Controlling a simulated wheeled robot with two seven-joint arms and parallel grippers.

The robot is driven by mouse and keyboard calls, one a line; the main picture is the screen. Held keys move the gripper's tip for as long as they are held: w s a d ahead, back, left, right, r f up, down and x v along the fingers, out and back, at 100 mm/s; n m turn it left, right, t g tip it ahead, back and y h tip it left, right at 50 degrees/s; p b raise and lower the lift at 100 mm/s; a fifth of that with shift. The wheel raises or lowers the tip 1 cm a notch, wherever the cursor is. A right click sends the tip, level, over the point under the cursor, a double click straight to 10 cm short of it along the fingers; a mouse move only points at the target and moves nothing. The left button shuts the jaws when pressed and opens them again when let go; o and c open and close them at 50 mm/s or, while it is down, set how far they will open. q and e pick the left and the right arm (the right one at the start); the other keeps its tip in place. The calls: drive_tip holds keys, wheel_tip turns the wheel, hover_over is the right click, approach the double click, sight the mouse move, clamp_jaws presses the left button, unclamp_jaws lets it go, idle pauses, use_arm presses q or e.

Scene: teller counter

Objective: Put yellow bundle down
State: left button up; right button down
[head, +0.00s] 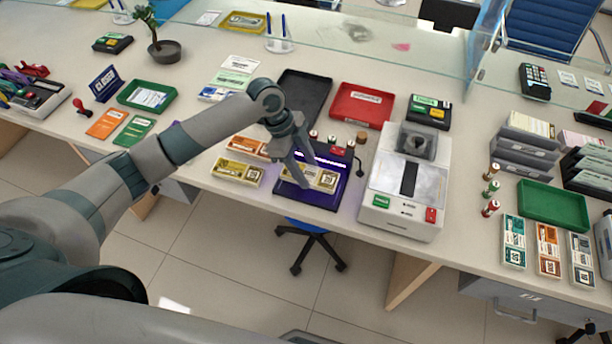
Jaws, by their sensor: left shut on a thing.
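A yellow bundle (326,181) with a printed square code is at the dark device with a purple-lit interior (309,200), near the counter's front edge. My left gripper (305,182) reaches down from above and is shut on this bundle at its left part. The fingers hide some of the bundle, and I cannot tell whether it rests on the device or hangs just above it. Another yellow bundle (236,171) lies flat on the counter to the left of the device. My right gripper is not in view.
An orange bundle (249,147) lies behind the second yellow one. A black tray (303,92) and a red tray (361,106) stand behind the device. A grey-white counting machine (404,190) is close on the right. Bare counter (200,160) shows left of the bundles.

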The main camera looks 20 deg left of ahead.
use_arm(q)
drive_tip(key=shift+f+p, duration=0.8)
drive_tip(key=shift+f, duration=1.2)
drive_tip(key=shift+f, duration=0.2)
drive_tip(key=o, duration=1.1)
drive_tip(key=shift+r, duration=0.1)
